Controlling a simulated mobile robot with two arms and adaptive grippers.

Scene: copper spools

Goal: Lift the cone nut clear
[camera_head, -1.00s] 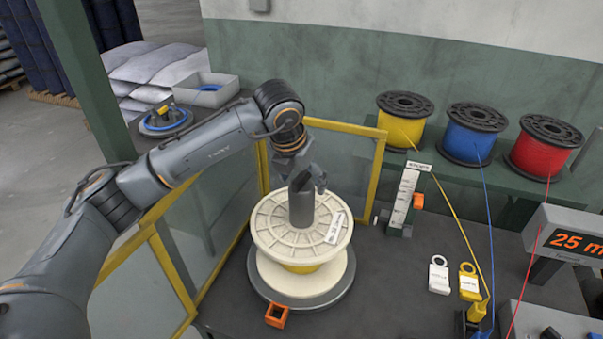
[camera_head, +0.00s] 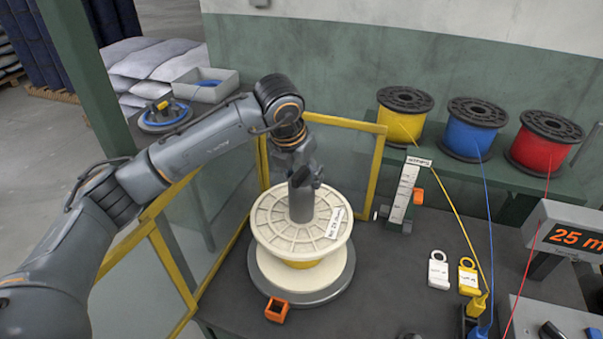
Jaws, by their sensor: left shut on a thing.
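The cone nut (camera_head: 301,206) appears as a grey upright cylinder at the centre of the cream spool's top flange. My left gripper (camera_head: 303,182) is above it, pointing down, and shut on its top. The fingertips are small and dark here, so the exact contact is hard to see. The nut's lower end meets the spool's hub, and I see no gap under it. The cream spool (camera_head: 272,230) has a white label (camera_head: 335,223) on its flange and some yellow winding below. It stands on a round grey turntable (camera_head: 345,285). My right gripper is not in view.
Yellow-framed clear guards (camera_head: 376,165) stand behind and left of the spool. An orange square piece (camera_head: 276,310) lies in front. Yellow (camera_head: 404,118), blue (camera_head: 474,130) and red (camera_head: 545,145) spools stand on the rear shelf. A display (camera_head: 570,235) is at the right.

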